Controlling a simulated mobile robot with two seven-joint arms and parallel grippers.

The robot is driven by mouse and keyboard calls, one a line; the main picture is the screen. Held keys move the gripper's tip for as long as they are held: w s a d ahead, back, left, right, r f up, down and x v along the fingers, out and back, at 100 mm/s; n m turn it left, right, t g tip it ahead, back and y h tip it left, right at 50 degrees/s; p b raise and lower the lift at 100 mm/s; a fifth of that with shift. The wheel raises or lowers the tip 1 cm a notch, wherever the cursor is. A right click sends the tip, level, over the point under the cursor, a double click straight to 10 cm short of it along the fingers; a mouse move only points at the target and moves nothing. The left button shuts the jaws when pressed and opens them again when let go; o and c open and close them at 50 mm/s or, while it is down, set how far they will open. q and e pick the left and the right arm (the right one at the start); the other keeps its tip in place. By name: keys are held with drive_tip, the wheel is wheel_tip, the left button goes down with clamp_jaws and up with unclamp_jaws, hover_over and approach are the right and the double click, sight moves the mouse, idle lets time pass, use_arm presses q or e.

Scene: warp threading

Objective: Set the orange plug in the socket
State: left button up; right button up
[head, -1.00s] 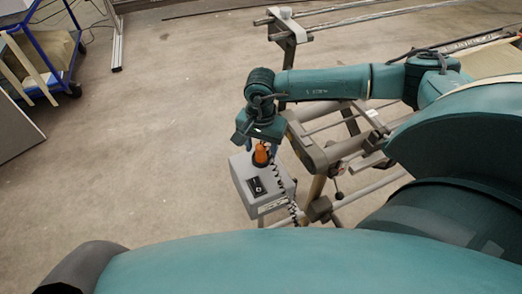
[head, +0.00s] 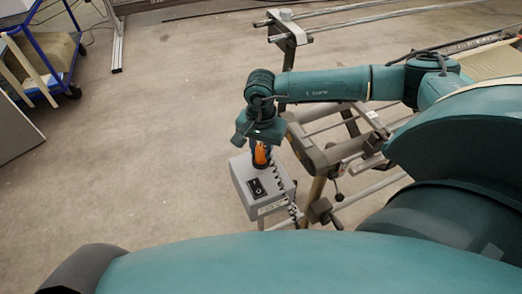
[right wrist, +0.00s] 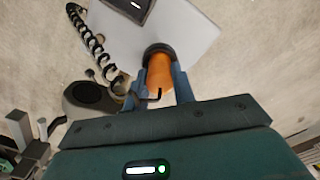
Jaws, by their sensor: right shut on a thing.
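The orange plug (head: 261,155) is upright at the top of the grey box (head: 272,196), towards its back edge. My right gripper (head: 260,160) is above the box, shut on the plug. In the right wrist view the plug (right wrist: 160,75) is between the two blue fingers (right wrist: 161,88), with a dark ring around its far end against the pale box top (right wrist: 190,35). The socket itself is hidden, and I cannot tell whether the plug is seated in it. My left gripper is not in view.
A black coiled cord (head: 285,190) hangs along the box's right side. A metal frame with rails (head: 335,150) stands close at the right. Open floor (head: 150,130) lies to the left.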

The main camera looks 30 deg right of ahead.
sight(261, 146)
wheel_tip(261, 146, up, 15)
drive_tip(key=p, duration=0.1)
drive_tip(key=shift+p, duration=0.4)
idle(0.4)
